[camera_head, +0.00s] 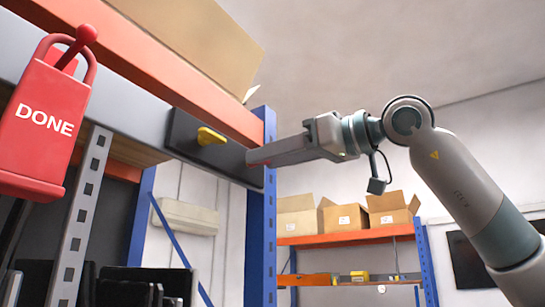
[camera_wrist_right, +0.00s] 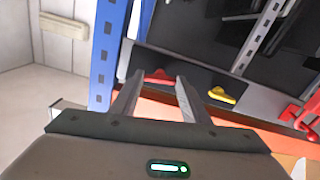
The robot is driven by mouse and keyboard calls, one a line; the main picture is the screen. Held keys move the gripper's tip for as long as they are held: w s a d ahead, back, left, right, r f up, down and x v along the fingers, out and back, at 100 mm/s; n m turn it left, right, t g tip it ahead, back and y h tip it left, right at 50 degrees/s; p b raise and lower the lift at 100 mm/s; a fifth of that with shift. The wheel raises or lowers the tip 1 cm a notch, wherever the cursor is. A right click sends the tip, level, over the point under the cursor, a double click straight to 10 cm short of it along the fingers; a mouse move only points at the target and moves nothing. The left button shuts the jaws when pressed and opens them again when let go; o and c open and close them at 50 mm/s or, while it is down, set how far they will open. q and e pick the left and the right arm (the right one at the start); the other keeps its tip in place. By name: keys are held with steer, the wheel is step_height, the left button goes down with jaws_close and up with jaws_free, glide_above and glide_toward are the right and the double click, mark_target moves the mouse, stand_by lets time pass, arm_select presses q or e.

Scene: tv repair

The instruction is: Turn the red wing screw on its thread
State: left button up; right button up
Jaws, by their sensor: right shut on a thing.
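The red wing screw (camera_wrist_right: 158,75) sits at one end of a dark plate (camera_head: 181,130) on the grey shelf beam. In the right wrist view it shows between the fingertips of my right gripper (camera_wrist_right: 160,79), which is shut on it. In the head view my right gripper (camera_head: 252,157) reaches the plate from the right and hides most of the screw. A yellow wing screw (camera_head: 210,136) is at the other part of the same plate; it also shows in the right wrist view (camera_wrist_right: 222,95). My left gripper is not in view.
A red tag marked DONE (camera_head: 42,125) hangs at the left of the beam. A blue rack post (camera_head: 262,235) stands close beside my right gripper. An orange beam (camera_head: 195,75) runs above the plate. Cardboard boxes (camera_head: 345,218) stand on a rack behind.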

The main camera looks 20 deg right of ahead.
steer(key=shift+m, duration=0.4)
